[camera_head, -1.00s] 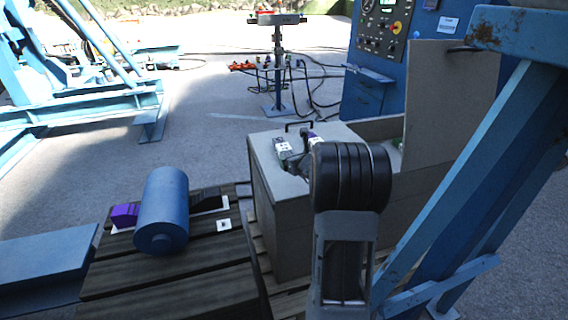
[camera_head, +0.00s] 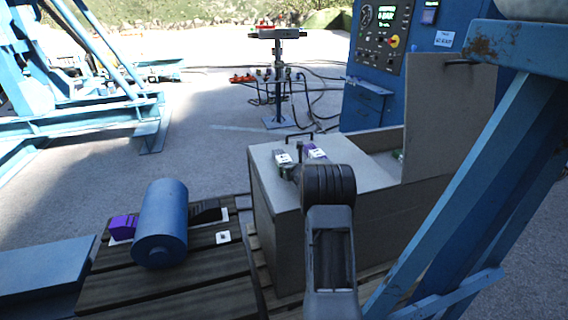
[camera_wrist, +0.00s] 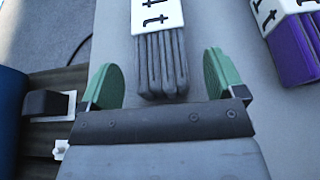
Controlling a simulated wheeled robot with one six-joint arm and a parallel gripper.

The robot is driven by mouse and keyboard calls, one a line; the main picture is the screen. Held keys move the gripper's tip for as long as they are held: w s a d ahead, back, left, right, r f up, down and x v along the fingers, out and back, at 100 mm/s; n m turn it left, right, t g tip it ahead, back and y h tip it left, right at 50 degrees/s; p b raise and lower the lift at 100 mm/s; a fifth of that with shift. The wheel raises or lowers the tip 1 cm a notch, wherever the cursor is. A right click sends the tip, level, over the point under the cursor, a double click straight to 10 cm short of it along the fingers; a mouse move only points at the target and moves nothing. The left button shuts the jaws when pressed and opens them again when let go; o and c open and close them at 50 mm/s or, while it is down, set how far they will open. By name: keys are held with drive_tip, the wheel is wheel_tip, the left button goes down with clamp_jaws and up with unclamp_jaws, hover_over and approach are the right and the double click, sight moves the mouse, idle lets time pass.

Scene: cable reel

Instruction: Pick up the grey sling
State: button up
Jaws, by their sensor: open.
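The grey sling (camera_wrist: 160,65) is a folded grey bundle with a white label, lying on top of the grey box (camera_head: 350,178). In the wrist view it lies between the two green fingertips of my gripper (camera_wrist: 163,78), with a gap on each side. My gripper is open. In the head view the sling's white label (camera_head: 283,158) shows near the box's back left edge, and my wrist partly hides the fingers. Whether the fingertips are level with the sling cannot be told.
A purple sling (camera_wrist: 294,45) with a white label lies close to the right of the grey one. A blue cylinder (camera_head: 160,225), a purple piece (camera_head: 122,228) and a black piece (camera_head: 205,211) are on the slatted pallet at left. The box's raised lid (camera_head: 450,115) stands at right.

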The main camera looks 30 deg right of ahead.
sight(284, 162)
drive_tip(key=shift+x, duration=1.25)
drive_tip(key=c, duration=1.3)
drive_tip(key=shift+r, duration=0.15)
drive_tip(key=shift+c, duration=0.5)
drive_tip(key=shift+r, duration=0.1)
